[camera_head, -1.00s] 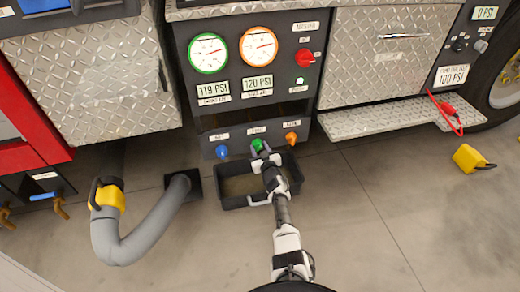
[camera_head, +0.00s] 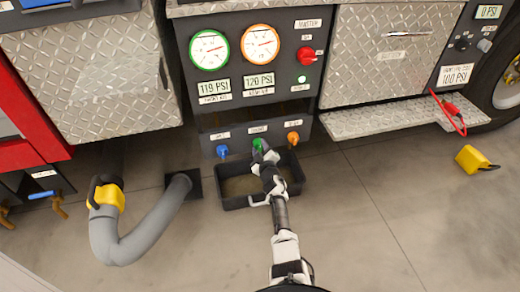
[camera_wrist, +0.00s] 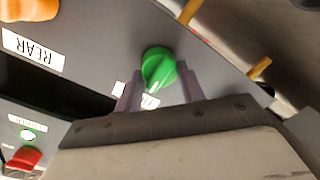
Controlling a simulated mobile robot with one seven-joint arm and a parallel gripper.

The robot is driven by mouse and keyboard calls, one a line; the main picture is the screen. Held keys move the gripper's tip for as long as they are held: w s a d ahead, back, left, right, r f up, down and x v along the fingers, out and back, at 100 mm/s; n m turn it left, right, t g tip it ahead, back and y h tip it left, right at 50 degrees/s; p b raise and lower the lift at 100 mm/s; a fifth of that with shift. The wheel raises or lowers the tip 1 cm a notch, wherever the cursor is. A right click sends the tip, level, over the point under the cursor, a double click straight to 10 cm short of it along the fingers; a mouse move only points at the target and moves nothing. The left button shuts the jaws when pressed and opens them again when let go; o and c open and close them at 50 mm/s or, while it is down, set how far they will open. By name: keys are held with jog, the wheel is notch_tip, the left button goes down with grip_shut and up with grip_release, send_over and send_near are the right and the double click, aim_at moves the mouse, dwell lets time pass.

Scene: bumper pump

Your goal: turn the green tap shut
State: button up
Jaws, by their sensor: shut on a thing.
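The green tap (camera_head: 258,144) is the middle one of three taps on the low dark panel, between a blue tap (camera_head: 222,151) and an orange tap (camera_head: 293,138). My gripper (camera_head: 262,148) reaches up to it from below and hides part of it. In the wrist view the green tap (camera_wrist: 158,68) stands between my two fingers, and my gripper (camera_wrist: 160,85) is shut on it. The label under it is mostly covered by the fingers. The orange tap (camera_wrist: 30,8) shows at the upper left with its REAR label.
A black tray (camera_head: 232,200) lies on the floor under the taps, with my arm passing over it. A grey hose (camera_head: 140,240) with a yellow fitting is at the left. A metal step (camera_head: 390,122) juts out at the right. A yellow block (camera_head: 470,158) lies on the open floor.

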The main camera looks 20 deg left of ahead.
dwell(0.4)
jog(key=o, duration=1)
